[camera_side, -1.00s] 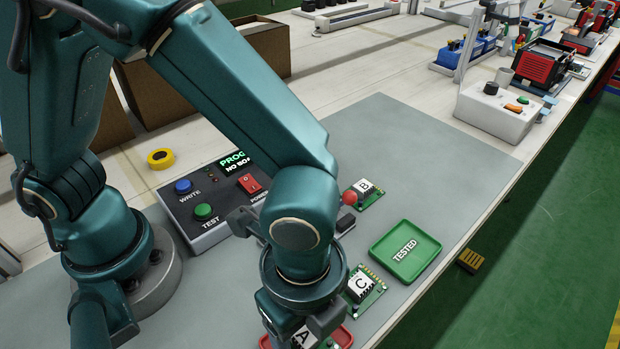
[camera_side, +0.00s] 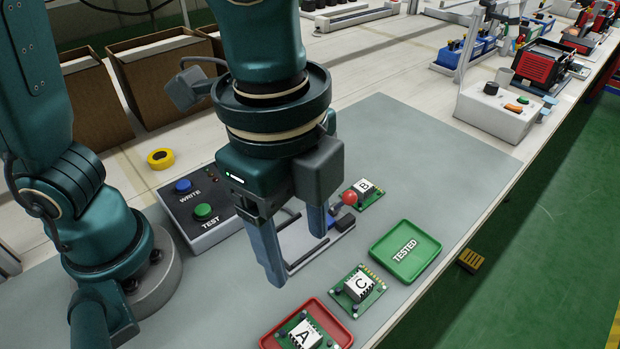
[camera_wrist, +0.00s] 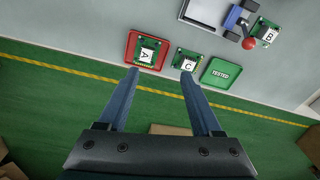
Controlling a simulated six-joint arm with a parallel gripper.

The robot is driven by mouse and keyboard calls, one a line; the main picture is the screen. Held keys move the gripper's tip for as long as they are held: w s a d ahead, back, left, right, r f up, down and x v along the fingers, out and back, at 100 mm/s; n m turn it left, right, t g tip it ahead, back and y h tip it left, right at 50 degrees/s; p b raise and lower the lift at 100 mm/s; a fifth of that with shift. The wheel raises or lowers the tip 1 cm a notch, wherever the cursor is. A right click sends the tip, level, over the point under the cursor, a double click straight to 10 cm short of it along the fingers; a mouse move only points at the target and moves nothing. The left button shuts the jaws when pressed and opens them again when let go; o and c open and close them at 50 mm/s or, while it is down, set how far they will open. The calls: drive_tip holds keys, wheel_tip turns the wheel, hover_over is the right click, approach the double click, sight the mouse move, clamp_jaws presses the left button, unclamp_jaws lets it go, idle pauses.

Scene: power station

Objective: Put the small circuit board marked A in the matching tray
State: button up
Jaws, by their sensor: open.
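The small circuit board marked A (camera_side: 307,333) lies in the red tray (camera_side: 268,337) at the front of the grey mat. It also shows in the wrist view (camera_wrist: 147,52), inside the red tray (camera_wrist: 131,48). The tray's label is hidden. My gripper (camera_side: 297,252) is open and empty, raised above the mat behind board A. Its two fingers also show in the wrist view (camera_wrist: 160,80), apart with nothing between them.
Board C (camera_side: 358,289) lies on the mat between the two trays. Board B (camera_side: 363,193) lies farther back by a red-knobbed lever (camera_side: 348,198). The control box (camera_side: 208,212) with WRITE and TEST buttons is left of my gripper. The table edge is close to the trays.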

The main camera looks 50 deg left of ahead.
drive_tip(key=a+n+t, duration=0.5)
drive_tip(key=a+n, duration=1)
drive_tip(key=a, duration=0.1)
drive_tip(key=shift+w+a+r+n+y, duration=0.2)
drive_tip(key=shift+a+r+n+y, duration=0.05)
drive_tip(key=shift+a+n+y, duration=0.1)
